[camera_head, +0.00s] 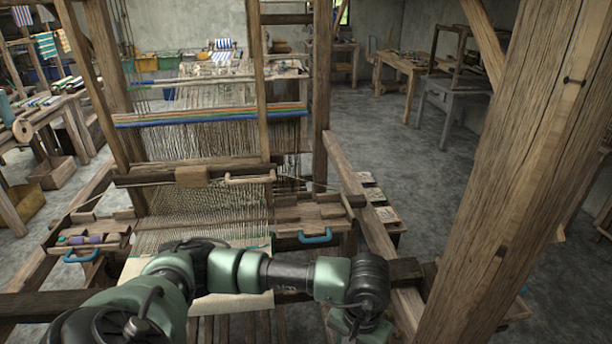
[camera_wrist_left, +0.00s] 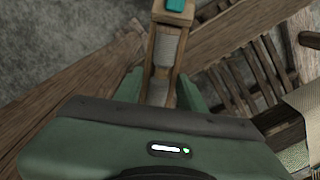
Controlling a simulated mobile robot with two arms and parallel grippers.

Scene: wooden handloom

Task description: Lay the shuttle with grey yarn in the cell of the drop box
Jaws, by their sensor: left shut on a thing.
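In the left wrist view my left gripper (camera_wrist_left: 160,90) is shut on the shuttle with grey yarn (camera_wrist_left: 169,46). The shuttle is a narrow wooden frame with a grey wound bobbin and a teal tip. Its near end is hidden behind my gripper body. In the head view my left arm reaches right across the loom front, with its wrist low at the right; fingers and shuttle do not show there. A wooden box with a blue handle (camera_head: 315,237) sits at the loom's right side. Another box (camera_head: 90,240) at the left holds coloured shuttles. I cannot tell which cell is empty.
The loom's warp (camera_head: 200,215) spreads between the two boxes. A thick wooden post (camera_head: 510,170) stands at the right, and a slanting side beam (camera_head: 350,185) runs beside the right box. Grey floor (camera_head: 420,200) is open beyond the beam.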

